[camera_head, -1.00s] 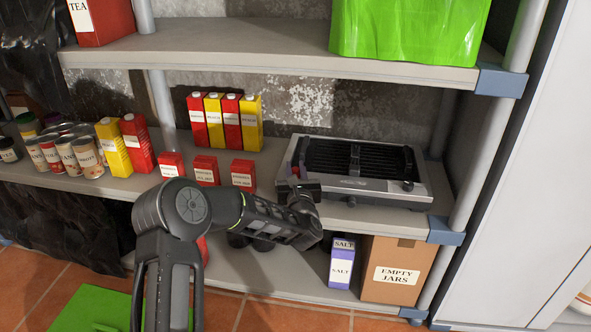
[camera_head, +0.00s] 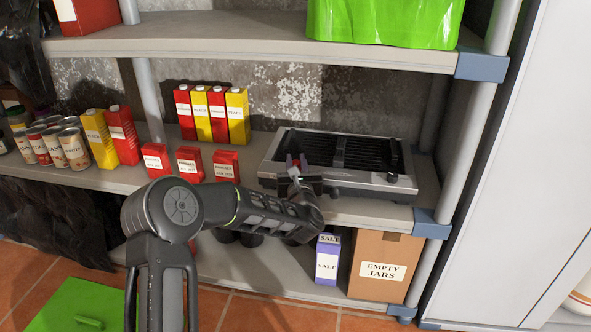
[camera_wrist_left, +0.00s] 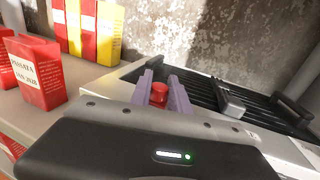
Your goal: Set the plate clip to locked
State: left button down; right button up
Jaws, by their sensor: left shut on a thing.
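A grey tabletop grill with a black ribbed plate (camera_head: 345,150) stands on the middle shelf, and it also shows in the wrist view (camera_wrist_left: 210,92). The plate clip shows as a small red part (camera_wrist_left: 159,92) at the grill's left front; it is small in the head view. My left gripper (camera_head: 297,163) reaches it from the front and is shut on it, with the red part between the two fingers in the wrist view. The clip's base and markings are hidden, so I cannot tell its setting. My right gripper is not in view.
Red cartons (camera_head: 226,165) stand close left of the grill on the same shelf, with taller red and yellow cartons (camera_head: 237,117) behind. The upper shelf (camera_head: 220,45) overhangs the grill. A salt box (camera_head: 327,262) and a cardboard box (camera_head: 383,268) stand below.

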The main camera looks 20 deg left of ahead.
pick_arm(q)
jog(key=shift+d, duration=0.2)
jog(key=c, duration=1.2)
grip_release()
jog(key=p+v, duration=0.2)
jog(key=v, duration=0.5)
jog(key=shift+s+d, duration=0.15)
jog(key=shift+s, duration=0.15)
